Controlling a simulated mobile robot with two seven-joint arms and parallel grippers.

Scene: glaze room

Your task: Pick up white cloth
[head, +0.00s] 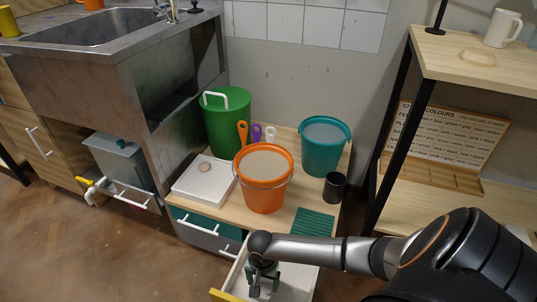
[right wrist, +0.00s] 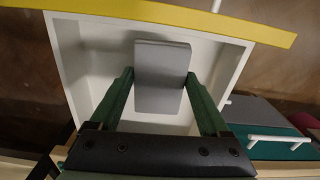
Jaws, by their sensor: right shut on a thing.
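My right gripper (head: 264,277) reaches down into an open white drawer (head: 297,284) below the low wooden table. In the right wrist view its two green fingers are shut on a flat, rounded rectangular piece (right wrist: 162,62), which I take for the white cloth. It looks light grey in this light. The piece lies between the fingertips, over the drawer's inside; I cannot tell whether it touches the drawer floor. In the head view the gripper and arm hide most of it. My left gripper is not in view.
The drawer has a yellow front edge (right wrist: 200,17). On the table (head: 224,208) above stand an orange bucket (head: 264,190), a teal bucket (head: 322,150), a green bin (head: 226,125), a dark cup (head: 334,187) and a white tray (head: 203,182). A shelf unit (head: 480,62) stands at right.

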